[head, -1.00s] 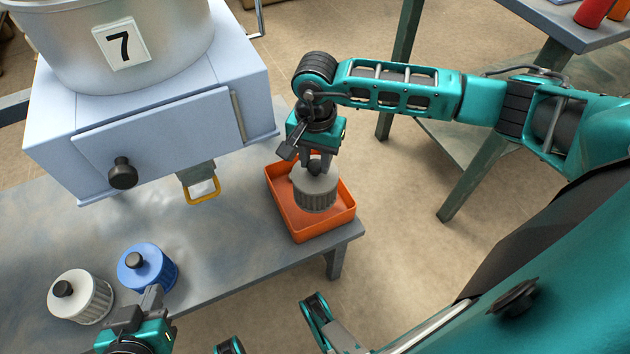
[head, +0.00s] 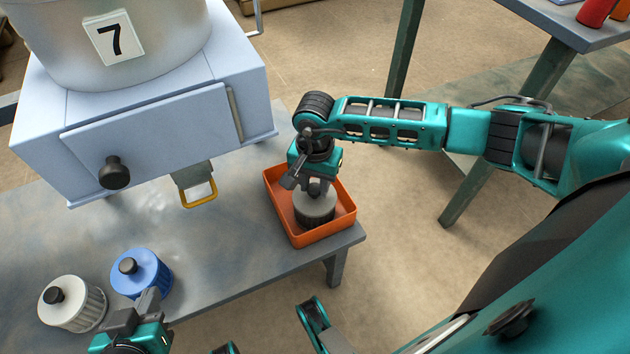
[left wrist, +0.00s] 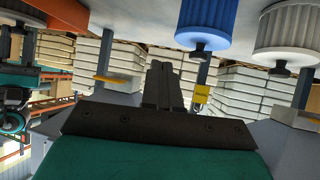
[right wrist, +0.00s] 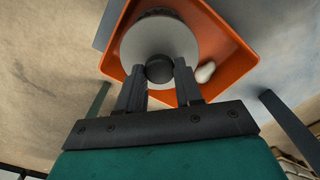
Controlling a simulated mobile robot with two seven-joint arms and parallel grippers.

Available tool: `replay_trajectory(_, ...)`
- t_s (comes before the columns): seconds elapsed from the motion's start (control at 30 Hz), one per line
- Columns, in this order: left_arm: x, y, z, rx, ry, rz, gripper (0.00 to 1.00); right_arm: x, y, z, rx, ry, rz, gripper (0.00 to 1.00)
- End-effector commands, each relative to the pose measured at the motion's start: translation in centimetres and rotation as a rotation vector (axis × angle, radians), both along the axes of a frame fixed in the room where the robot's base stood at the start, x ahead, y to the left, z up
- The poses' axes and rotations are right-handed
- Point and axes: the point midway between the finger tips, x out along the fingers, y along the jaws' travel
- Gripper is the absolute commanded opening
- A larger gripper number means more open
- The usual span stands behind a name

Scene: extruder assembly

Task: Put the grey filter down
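The grey filter (head: 315,208), a ribbed cylinder with a black knob, stands upright inside the orange tray (head: 345,226) at the table's right corner. My right gripper (head: 315,186) is directly above it, with its fingers around the knob. In the right wrist view the two fingertips (right wrist: 159,67) close in on both sides of the knob, over the grey disc top (right wrist: 185,42). The filter's underside is hidden. My left gripper (head: 148,298) is at the table's front edge, close to the blue filter; its fingers (left wrist: 163,85) are together and empty.
The blue filter (head: 143,275) and a white filter (head: 75,305) stand at the table's front left. A machine numbered 7 (head: 150,140) with a yellow-handled latch (head: 199,194) stands behind. A small pale rounded thing (right wrist: 205,72) lies in the tray beside the grey filter.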

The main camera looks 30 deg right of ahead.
Motion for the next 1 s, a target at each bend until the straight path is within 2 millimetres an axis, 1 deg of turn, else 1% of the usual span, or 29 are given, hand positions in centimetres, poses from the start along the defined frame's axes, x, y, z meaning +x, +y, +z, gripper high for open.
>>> replay_trajectory(0.03,0.0,0.0,0.0,-0.001,0.000,-0.001,0.00,0.0,0.0,0.0,0.000,0.000,0.000,0.40)
replay_trajectory(0.23,-0.1,0.0,0.0,0.001,0.002,-0.003,0.00,0.0,0.0,0.1,0.000,0.000,0.000,0.59)
replay_trajectory(0.47,-0.2,0.0,-0.1,0.002,0.005,-0.003,0.00,0.0,0.0,0.1,0.000,0.000,0.000,0.59)
replay_trajectory(0.57,-0.2,0.0,0.3,0.003,0.006,-0.002,0.00,0.0,0.0,0.6,0.000,0.000,0.000,0.59)
replay_trajectory(0.67,-0.3,0.1,0.3,0.004,0.007,-0.001,0.00,0.1,0.0,2.1,0.001,-0.002,0.001,0.59)
replay_trajectory(0.9,-0.5,0.4,1.1,0.010,0.008,0.003,0.00,0.1,0.0,7.4,0.000,-0.005,0.002,0.59)
replay_trajectory(1.0,-0.6,0.5,1.4,0.013,0.009,0.002,0.00,0.1,0.0,9.4,0.000,-0.004,0.000,0.59)
